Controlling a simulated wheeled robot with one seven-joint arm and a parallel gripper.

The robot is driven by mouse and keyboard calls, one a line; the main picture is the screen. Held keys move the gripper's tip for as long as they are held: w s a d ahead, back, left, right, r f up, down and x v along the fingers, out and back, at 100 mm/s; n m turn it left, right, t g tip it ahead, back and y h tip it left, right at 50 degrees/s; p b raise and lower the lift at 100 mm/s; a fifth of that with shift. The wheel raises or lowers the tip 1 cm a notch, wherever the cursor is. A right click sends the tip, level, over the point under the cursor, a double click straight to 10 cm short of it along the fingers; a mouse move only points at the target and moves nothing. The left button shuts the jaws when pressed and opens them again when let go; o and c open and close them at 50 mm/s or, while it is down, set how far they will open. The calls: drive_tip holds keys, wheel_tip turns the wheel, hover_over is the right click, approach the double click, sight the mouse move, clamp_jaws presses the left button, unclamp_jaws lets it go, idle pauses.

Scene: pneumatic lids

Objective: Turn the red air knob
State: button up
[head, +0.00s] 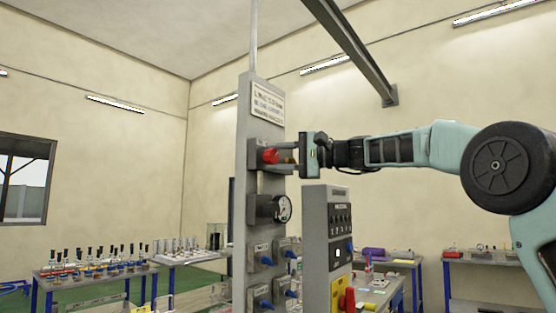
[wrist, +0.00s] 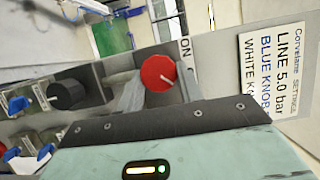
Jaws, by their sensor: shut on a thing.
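The red air knob (head: 270,155) sits high on the grey column, below a white text sign. In the wrist view the round red knob (wrist: 158,73), with a pale pointer line, lies between the two grey fingers. My gripper (head: 283,157) reaches in from the right in the head view and is shut on the knob; its fingers (wrist: 150,88) are on either side of it. The letters "ON" show beside the knob. The pointer aims down and right in the wrist view. The knob's far side is partly hidden.
A grey control box (head: 327,240) stands to the right of the column, below my arm. Tables with bottles (head: 95,265) stand behind at left.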

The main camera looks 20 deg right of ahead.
idle(0.3)
drive_tip(key=o, duration=1)
drive_tip(key=shift+d, duration=0.15)
drive_tip(key=b+v, duration=0.5)
drive_tip(key=v, duration=1.2)
drive_tip(key=shift+d+f+b, duration=0.1)
drive_tip(key=shift+d+b, duration=0.05)
drive_tip(key=shift+b, duration=0.15)
